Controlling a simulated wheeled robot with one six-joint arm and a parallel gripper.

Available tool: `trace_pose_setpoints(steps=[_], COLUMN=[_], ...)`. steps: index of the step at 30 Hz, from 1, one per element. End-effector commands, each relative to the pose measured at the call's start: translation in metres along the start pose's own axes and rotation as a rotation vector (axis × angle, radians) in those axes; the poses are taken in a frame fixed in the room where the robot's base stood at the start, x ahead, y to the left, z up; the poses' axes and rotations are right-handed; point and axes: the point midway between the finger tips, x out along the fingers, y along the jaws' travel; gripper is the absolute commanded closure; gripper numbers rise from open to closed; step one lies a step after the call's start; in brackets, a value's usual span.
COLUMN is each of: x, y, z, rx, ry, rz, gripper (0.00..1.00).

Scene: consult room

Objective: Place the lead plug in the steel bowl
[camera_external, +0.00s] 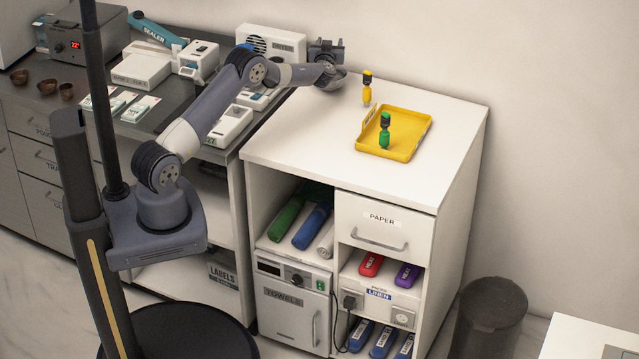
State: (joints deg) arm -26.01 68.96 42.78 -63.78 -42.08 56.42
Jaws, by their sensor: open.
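My gripper (334,79) is over the back left part of the white cabinet top, open, with its fingertips small and partly hidden by the wrist. A yellow upright piece with a black top (367,88) stands on the cabinet just right of my gripper, apart from it. I cannot tell whether either piece is the lead plug. I see no steel bowl; small brown bowls (67,91) sit on the far left counter.
The white cabinet top (300,145) is clear at the front left. A grey counter (120,135) to the left bears several devices and packets, including a white device (270,42) behind my arm. A dark bin (490,318) stands right of the cabinet.

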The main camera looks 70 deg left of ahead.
Motion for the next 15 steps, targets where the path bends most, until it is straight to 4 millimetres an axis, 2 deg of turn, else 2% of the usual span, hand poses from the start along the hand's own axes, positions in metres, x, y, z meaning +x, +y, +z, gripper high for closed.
trace_pose_setpoints(steps=[15], x=[-0.0002], y=[0.0001], z=[0.0023], rx=[0.000], ry=[0.000], rz=[0.000], gripper=[0.47])
